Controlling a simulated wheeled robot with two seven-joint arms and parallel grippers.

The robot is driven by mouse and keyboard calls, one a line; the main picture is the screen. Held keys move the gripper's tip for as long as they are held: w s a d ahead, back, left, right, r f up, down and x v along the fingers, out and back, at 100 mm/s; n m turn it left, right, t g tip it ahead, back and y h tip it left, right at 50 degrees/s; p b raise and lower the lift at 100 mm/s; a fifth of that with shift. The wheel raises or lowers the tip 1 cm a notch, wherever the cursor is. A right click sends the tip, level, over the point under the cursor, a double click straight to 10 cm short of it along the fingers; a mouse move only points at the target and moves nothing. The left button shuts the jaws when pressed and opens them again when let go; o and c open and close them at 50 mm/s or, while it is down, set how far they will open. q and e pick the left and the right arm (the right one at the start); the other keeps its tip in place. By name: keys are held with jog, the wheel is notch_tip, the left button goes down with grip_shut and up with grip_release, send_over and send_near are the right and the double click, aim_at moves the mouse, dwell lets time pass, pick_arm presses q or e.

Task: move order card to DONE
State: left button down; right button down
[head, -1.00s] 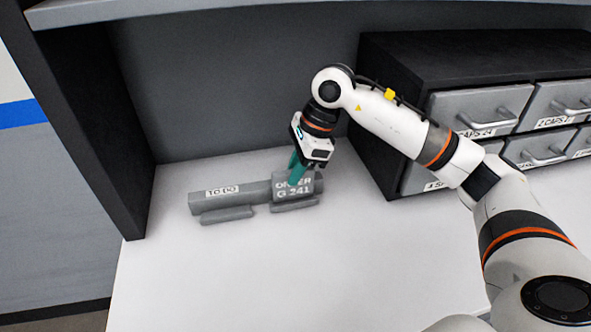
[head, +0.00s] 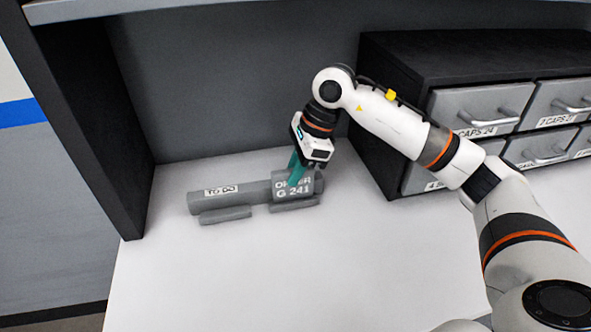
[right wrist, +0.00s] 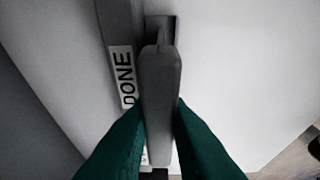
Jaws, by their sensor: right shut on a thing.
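The grey order card (head: 303,190), lettered "ORDER G 241", stands at the right end of the grey card rail (head: 250,198). The rail's left part has a TO DO label (head: 222,190). My right gripper (head: 294,180) is shut on the card from above, its teal fingers covering part of the lettering. In the right wrist view the card (right wrist: 161,75) shows edge-on between the fingers, beside the DONE label (right wrist: 122,75). The card hides that label in the head view. The card is over the right ledge (head: 293,205); I cannot tell whether it rests there. My left gripper is out of view.
The left ledge (head: 226,216) below TO DO is empty. A black cabinet with grey labelled drawers (head: 480,110) stands at the right, behind my right arm. A dark side panel (head: 95,130) bounds the left. The white tabletop (head: 250,275) is clear in front.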

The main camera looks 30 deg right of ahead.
jog(key=shift+s+f, duration=0.3)
jog(key=shift+f, duration=0.55)
jog(key=c, duration=1.6)
grip_release()
jog(key=o, duration=0.3)
jog(key=shift+w, duration=0.35)
jog(key=shift+r, duration=0.1)
jog(key=shift+s+r, duration=0.15)
jog(key=shift+r+p, duration=0.35)
jog(key=shift+r, duration=0.2)
jog(key=shift+r+p, duration=1.75)
jog(key=shift+r, duration=1.25)
